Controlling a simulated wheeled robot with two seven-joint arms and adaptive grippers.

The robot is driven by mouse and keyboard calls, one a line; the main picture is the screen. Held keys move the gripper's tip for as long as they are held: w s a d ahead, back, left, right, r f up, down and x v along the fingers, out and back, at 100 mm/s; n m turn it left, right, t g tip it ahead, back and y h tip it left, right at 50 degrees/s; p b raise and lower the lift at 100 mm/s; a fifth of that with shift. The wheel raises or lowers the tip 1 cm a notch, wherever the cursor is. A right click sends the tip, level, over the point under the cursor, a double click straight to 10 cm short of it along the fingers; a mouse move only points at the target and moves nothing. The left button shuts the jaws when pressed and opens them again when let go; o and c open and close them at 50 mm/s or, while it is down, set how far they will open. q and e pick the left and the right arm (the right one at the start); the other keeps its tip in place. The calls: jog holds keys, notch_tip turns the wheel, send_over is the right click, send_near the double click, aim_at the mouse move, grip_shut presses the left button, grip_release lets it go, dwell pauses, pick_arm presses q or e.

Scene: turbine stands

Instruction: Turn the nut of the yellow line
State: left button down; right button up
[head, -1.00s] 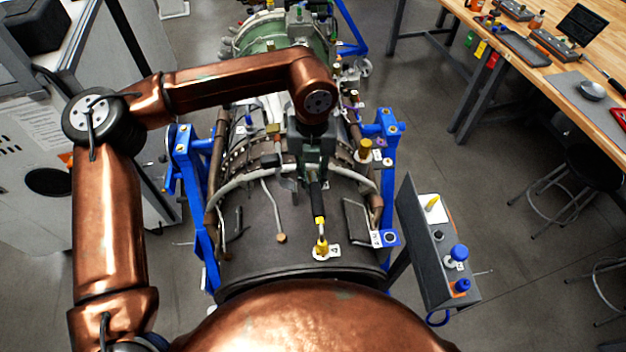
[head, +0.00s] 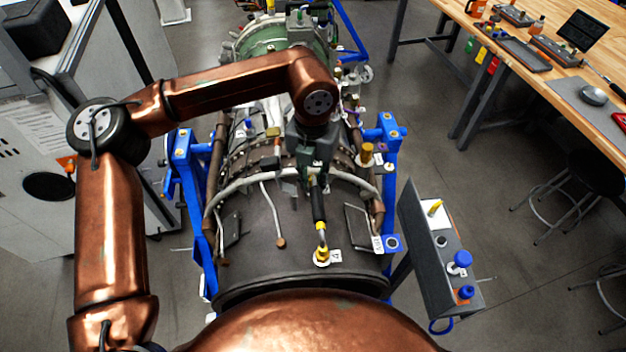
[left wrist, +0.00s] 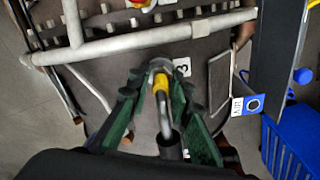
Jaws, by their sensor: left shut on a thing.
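The yellow line has a black hose (head: 317,205), a bent metal tube and a yellow fitting (head: 322,257) beside a label reading 4 on the dark casing (head: 255,235). In the left wrist view, a line end with a yellow band (left wrist: 160,84) and a grey nut (left wrist: 160,65) sits beside a label reading 3. My left gripper (head: 314,165) is over the casing. Its green fingers (left wrist: 161,78) are shut on the nut in the left wrist view, one on each side. In the head view the gripper covers this end. My right gripper is not in view.
A pale curved pipe (head: 240,184) crosses the casing near the gripper. Blue stand posts (head: 388,165) rise on both sides. A sloped grey panel (head: 425,240) with blue and yellow fittings stands at the right. A wooden bench (head: 540,75) is farther right.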

pick_arm(q)
jog(key=c, duration=1.7)
grip_release()
jog(key=shift+c, duration=0.2)
notch_tip(320, 180, up, 12)
jog(key=shift+r, duration=0.1)
jog(key=shift+c, duration=0.5)
